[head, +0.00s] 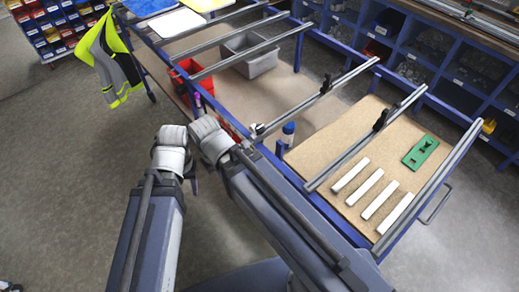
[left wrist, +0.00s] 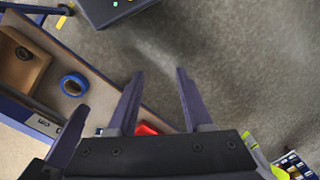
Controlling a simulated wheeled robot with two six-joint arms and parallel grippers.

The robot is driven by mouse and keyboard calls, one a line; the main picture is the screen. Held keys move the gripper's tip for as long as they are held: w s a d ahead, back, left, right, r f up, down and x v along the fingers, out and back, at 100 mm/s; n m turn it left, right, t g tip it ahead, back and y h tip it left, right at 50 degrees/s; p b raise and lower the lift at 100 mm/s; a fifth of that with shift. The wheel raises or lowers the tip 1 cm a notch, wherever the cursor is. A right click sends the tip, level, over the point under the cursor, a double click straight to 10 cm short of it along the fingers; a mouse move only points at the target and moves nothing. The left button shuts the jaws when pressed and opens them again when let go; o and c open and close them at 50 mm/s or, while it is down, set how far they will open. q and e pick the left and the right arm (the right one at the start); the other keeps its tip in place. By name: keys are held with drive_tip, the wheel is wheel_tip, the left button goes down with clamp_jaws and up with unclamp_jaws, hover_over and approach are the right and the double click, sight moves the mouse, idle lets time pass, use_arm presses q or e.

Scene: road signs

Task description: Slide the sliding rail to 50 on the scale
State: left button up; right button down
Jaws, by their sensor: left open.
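Several silver rails lie across the blue frame of the workbench in the head view. One rail (head: 318,97) carries a black clamp (head: 326,84), and another rail (head: 350,152) carries a second black clamp (head: 380,119). Which one is the sliding rail cannot be told, and no scale numbers are readable. My left gripper (left wrist: 160,75) is open and empty, with its fingers pointing over the grey floor beside a bench edge. In the head view it is mostly hidden by my wrist. My right gripper cannot be made out.
A brown board (head: 345,130) on the bench holds white strips (head: 379,200) and a green plate (head: 420,153). A grey bin (head: 248,55) and a red bin (head: 190,72) stand farther back. A yellow vest (head: 107,62) hangs at the bench end. Blue tape (left wrist: 74,84) lies nearby. The floor at left is clear.

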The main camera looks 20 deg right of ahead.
use_arm(q)
drive_tip(key=shift+o, duration=0.8)
drive_tip(key=shift+d+f, duration=0.1)
drive_tip(key=shift+f, duration=0.15)
drive_tip(key=shift+o, duration=0.9)
wheel_tip(320, 180, down, 11)
drive_tip(key=w+d+n+h+b, duration=0.1)
drive_tip(key=w+n+h+b, duration=0.1)
drive_tip(key=b, duration=0.9)
drive_tip(key=shift+w+r+n+h, duration=0.2)
drive_tip(key=shift+n+h, duration=0.1)
drive_tip(key=shift+n, duration=0.1)
drive_tip(key=n+t+h+b, duration=0.2)
drive_tip(key=n+h+b, duration=1.5)
drive_tip(key=n, duration=0.2)
approach(245, 145)
drive_tip(key=w+d, duration=0.1)
drive_tip(key=d, duration=0.7)
drive_tip(key=w+d, duration=0.1)
drive_tip(key=d, duration=0.1)
drive_tip(key=shift+d+f, duration=0.15)
drive_tip(key=shift+f, duration=0.25)
clamp_jaws()
